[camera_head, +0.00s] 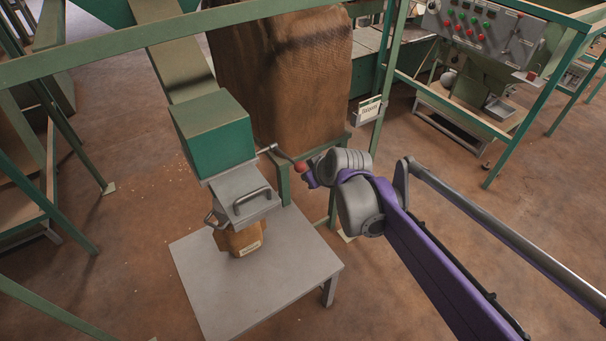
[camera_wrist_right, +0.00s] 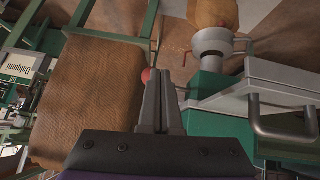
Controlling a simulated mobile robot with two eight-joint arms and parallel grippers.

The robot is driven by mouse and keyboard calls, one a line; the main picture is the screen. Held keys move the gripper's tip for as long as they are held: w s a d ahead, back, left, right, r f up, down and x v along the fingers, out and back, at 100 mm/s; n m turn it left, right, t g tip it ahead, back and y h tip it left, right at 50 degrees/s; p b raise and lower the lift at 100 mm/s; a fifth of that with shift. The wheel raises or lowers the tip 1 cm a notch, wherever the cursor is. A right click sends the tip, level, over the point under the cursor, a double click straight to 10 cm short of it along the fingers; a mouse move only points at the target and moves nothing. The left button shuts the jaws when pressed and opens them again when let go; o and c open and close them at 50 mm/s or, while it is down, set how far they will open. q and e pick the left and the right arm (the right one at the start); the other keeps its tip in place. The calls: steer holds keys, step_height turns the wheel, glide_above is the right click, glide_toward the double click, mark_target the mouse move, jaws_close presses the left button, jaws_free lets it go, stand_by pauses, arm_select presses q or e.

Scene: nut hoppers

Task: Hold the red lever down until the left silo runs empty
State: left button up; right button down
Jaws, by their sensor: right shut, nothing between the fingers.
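The red lever's knob (camera_head: 300,167) sits at the end of a thin metal rod coming from the right side of the green hopper box (camera_head: 213,137). In the right wrist view the red knob (camera_wrist_right: 146,75) shows just beside the fingertips. My right gripper (camera_head: 311,174) reaches in from the right, at the knob. In the wrist view its fingers (camera_wrist_right: 160,78) are shut with nothing between them; I cannot tell whether they touch the knob. Below the hopper, a metal spout with a handle (camera_head: 250,200) sits over a brown bag (camera_head: 240,240). The silo's contents are hidden. My left gripper is out of view.
The bag stands on a grey table (camera_head: 290,260). A large burlap sack (camera_head: 285,75) stands behind the lever, beside a small sign (camera_head: 370,108). A green rail (camera_head: 130,48) crosses overhead. A control panel (camera_head: 485,25) is at the upper right. Floor right of the table is clear.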

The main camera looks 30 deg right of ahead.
steer(key=v, duration=0.3)
steer(key=shift+s+r, duration=0.15)
steer(key=shift+s, duration=0.15)
stand_by(0.7)
steer(key=s+a+f+g+p, duration=0.1)
steer(key=s+a+f, duration=0.2)
steer(key=s+a, duration=0.3)
steer(key=s+a+f+m+g+p, duration=0.1)
steer(key=s+a+f+g+p, duration=0.1)
steer(key=s+a+f, duration=0.2)
steer(key=s+a, duration=0.3)
steer(key=s, duration=0.4)
steer(key=shift+f+y, duration=0.25)
steer(key=shift+y, duration=0.15)
steer(key=shift+w, duration=0.2)
stand_by(0.3)
